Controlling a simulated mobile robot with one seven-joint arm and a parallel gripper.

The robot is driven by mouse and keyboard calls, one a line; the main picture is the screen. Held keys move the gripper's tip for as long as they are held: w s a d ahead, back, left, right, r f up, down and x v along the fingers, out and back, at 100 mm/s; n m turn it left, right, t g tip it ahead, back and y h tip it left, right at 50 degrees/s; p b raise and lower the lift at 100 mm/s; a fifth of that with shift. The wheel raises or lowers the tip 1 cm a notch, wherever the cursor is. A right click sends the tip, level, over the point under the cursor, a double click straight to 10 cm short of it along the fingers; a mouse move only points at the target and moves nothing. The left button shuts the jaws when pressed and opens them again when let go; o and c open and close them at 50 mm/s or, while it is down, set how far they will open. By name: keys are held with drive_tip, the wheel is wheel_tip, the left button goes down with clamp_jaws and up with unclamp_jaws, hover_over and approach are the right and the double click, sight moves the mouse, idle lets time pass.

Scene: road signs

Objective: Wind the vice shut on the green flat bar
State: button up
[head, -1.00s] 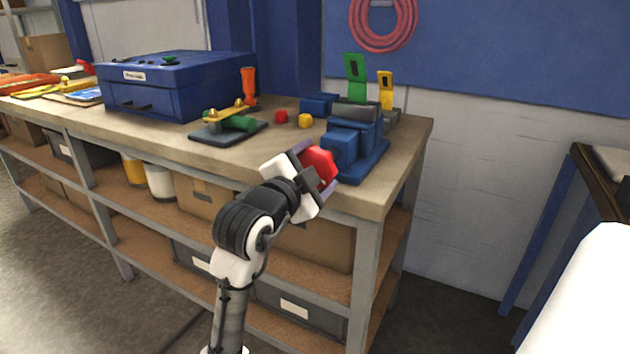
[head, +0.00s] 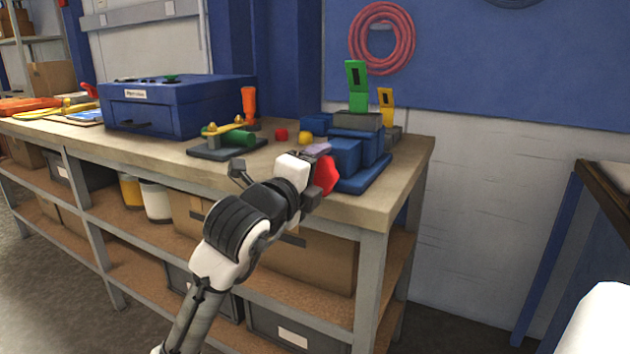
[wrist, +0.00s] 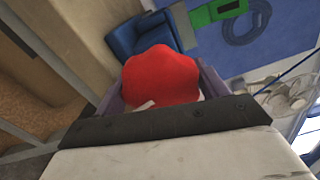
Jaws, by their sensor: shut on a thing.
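The blue vice (head: 346,155) stands at the right front corner of the workbench. The green flat bar (head: 357,87) stands upright at its grey jaws, with a slot near its top; whether both jaws touch it I cannot tell. The vice's red knob (head: 326,175) faces the bench's front edge. My gripper (head: 318,170) is shut on this knob. In the wrist view the red knob (wrist: 160,72) sits between the purple fingers, with the blue vice (wrist: 145,35) and part of the green bar (wrist: 217,10) beyond.
A yellow upright piece (head: 387,102) stands behind the vice. Left of it lie a yellow knob (head: 306,138), a red block (head: 281,134) and a dark fixture with a green cylinder (head: 238,139). A blue toolbox (head: 170,105) stands further left. The bench front edge runs under my arm.

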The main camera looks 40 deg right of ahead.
drive_tip(key=shift+m, duration=0.5)
drive_tip(key=o, duration=1)
drive_tip(key=shift+c, duration=0.2)
drive_tip(key=shift+a+f, duration=0.1)
